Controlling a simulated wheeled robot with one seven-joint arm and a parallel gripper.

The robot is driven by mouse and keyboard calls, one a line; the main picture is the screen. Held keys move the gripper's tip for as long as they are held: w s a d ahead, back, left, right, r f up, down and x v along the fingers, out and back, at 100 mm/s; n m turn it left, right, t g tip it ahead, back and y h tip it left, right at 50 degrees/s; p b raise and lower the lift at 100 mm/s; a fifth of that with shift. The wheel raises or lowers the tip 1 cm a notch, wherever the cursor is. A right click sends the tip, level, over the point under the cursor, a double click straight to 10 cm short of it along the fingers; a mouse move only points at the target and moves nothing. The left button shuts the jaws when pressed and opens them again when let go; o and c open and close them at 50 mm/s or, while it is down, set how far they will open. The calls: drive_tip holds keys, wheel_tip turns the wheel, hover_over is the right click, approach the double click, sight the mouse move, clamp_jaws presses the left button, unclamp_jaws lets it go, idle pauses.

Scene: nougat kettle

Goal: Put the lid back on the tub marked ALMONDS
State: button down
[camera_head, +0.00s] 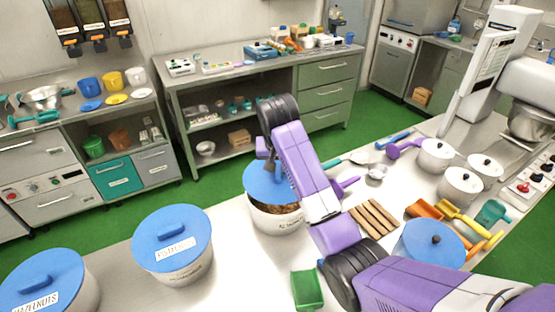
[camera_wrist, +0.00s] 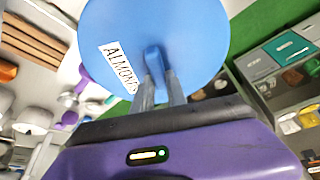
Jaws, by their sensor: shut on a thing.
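The blue lid (camera_head: 259,183) is in my gripper, above a white tub (camera_head: 278,226). In the wrist view the lid (camera_wrist: 195,40) carries a white label reading ALMONDS, and its raised handle is between the fingertips of my gripper (camera_wrist: 158,85). In the head view the lid covers the back left of the tub's opening. Brown contents show at the front right, so the lid is not flush on the rim there. The tub's own label is too small to read, and my arm hides its right side.
Two tubs with blue lids on, apparently pistachios (camera_head: 172,240) and hazelnuts (camera_head: 45,285), stand to the left. A green scoop (camera_head: 307,289) lies in front. A wooden rack (camera_head: 373,218), white pots (camera_head: 436,155) and a blue round-topped thing (camera_head: 430,243) are to the right.

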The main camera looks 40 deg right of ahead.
drive_tip(key=shift+f, duration=2)
drive_tip(key=shift+s+a+r, duration=0.1)
drive_tip(key=shift+f, duration=0.45)
idle(1.0)
drive_tip(key=c, duration=1.3)
unclamp_jaws()
drive_tip(key=shift+o, duration=0.7)
drive_tip(key=o, duration=0.5)
drive_tip(key=shift+c, duration=0.2)
drive_tip(key=shift+r, duration=3.55)
